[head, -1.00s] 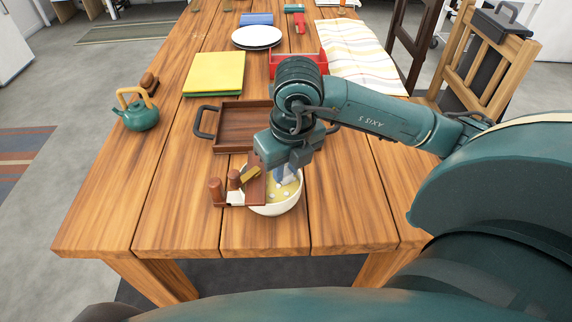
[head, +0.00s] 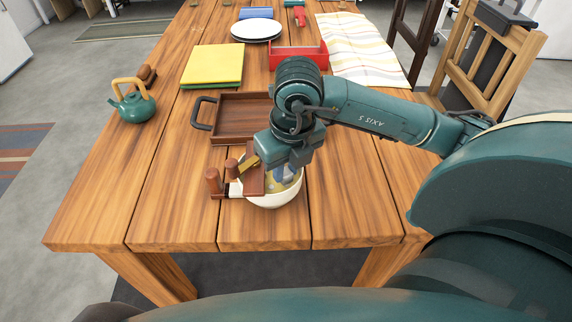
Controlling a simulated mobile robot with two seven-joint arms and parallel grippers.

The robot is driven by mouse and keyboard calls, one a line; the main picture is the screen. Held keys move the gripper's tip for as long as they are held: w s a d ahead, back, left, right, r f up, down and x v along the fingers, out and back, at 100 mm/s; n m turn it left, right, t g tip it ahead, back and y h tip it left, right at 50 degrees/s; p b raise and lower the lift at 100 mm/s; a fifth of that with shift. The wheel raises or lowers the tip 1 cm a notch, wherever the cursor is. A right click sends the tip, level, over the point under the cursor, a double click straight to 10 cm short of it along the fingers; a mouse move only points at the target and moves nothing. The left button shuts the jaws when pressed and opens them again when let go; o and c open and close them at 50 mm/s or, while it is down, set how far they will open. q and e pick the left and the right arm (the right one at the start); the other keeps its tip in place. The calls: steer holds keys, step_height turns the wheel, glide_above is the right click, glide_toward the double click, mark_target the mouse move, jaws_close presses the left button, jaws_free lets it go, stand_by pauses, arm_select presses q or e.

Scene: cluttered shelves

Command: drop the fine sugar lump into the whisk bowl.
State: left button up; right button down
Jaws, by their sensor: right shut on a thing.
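The whisk bowl (head: 272,200) is a round white bowl near the front of the table. It has yellowish contents and a blue-grey thing inside, partly hidden by my gripper. My right gripper (head: 270,170) points down over the bowl's back left part. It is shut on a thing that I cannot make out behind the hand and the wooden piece. I cannot pick out the fine sugar lump. My left gripper is not in view.
A brown wooden piece with two round pegs (head: 213,181) crowds the bowl's left side. A wooden tray (head: 238,139) lies just behind. A green teapot (head: 133,107) stands at left; a yellow board (head: 213,65) and red box (head: 310,50) are farther back. The front left tabletop is clear.

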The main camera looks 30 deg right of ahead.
steer(key=shift+f+b, duration=1)
steer(key=shift+f, duration=0.1)
steer(key=shift+r, duration=0.15)
steer(key=c, duration=1.2)
jaws_free()
steer(key=shift+r, duration=0.15)
steer(key=shift+r, duration=0.2)
steer(key=shift+f+b, duration=0.3)
steer(key=shift+f, duration=0.05)
